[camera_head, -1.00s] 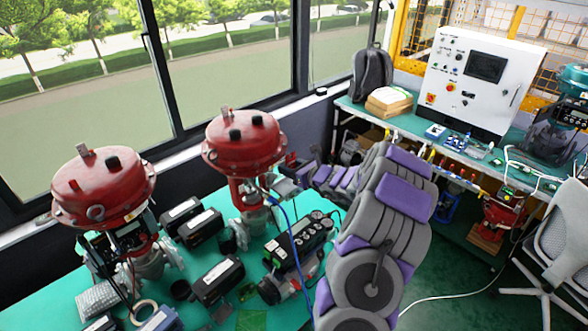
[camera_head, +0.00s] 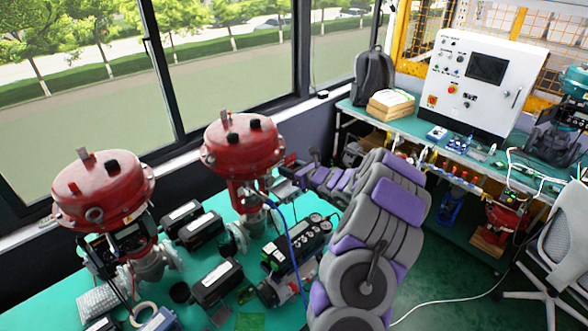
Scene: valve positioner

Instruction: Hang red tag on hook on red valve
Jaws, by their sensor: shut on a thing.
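Two red valves stand on the green bench: one at the left (camera_head: 103,190) and one in the middle (camera_head: 242,147). Each has a round red actuator on top. My gripper (camera_head: 293,168) is at the right side of the middle valve, just below its red dome, at the end of my grey and purple arm. It is shut on a small dark red piece, which looks like the red tag (camera_head: 290,158). The fingertips are small and partly hidden, and I cannot make out the hook or whether the tag touches the valve.
Black boxes (camera_head: 216,282), a device with gauges (camera_head: 297,243), a blue cable (camera_head: 290,240) and a tape roll (camera_head: 143,314) crowd the green bench (camera_head: 50,308). Windows stand behind. A white control cabinet (camera_head: 477,85) and an office chair (camera_head: 566,235) are at the right.

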